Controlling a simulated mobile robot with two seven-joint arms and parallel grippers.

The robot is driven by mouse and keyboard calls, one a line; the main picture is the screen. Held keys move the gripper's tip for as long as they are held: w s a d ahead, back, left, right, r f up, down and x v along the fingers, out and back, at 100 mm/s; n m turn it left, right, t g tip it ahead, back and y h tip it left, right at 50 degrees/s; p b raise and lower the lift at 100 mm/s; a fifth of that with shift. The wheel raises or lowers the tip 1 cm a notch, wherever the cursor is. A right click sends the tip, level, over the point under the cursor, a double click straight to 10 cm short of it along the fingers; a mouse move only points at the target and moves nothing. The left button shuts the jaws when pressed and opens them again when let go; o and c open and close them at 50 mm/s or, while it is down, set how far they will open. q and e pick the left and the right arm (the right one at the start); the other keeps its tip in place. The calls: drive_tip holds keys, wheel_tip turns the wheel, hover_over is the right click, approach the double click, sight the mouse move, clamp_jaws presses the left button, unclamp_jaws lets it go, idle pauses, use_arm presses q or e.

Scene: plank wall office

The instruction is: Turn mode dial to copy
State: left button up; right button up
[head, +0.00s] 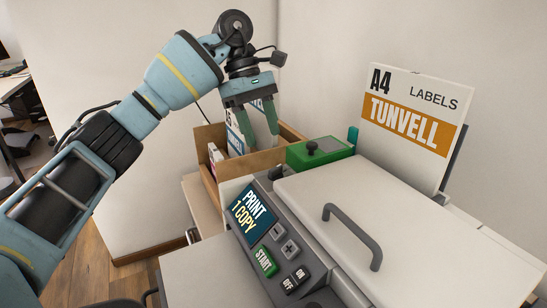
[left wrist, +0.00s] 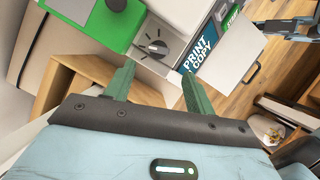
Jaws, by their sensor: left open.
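The mode dial (left wrist: 158,47) is a dark round knob on the printer's grey control panel, seen in the left wrist view beyond my fingertips. Marks surround it, too small to read. In the head view only a dark bit of the dial (head: 276,172) shows at the panel's far end. The panel's screen (head: 251,215) reads "PRINT 1 COPY"; it also shows in the left wrist view (left wrist: 200,52). My left gripper (head: 255,140) is open and empty, above the cardboard box and apart from the dial. Part of what looks like my right arm shows at the left wrist view's upper right; its jaws are unclear.
A green box with a black knob (head: 325,153) stands behind the printer lid (head: 410,235). A cardboard box (head: 287,134) with folders is under my left gripper. A "TUNVELL" label pack (head: 413,112) stands at the back right. The lid's handle (head: 352,232) sticks up.

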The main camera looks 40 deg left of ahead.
sight(276, 172)
use_arm(q)
drive_tip(key=b+x, duration=0.1)
drive_tip(key=x, duration=0.5)
drive_tip(key=shift+w, duration=0.1)
drive_tip(key=shift+d+f, duration=0.25)
drive_tip(key=shift+f, duration=0.3)
use_arm(e)
drive_tip(key=shift+w+f, duration=0.35)
drive_tip(key=shift+w, duration=0.4)
use_arm(q)
drive_tip(key=c, duration=1)
use_arm(e)
drive_tip(key=shift+s, duration=0.4)
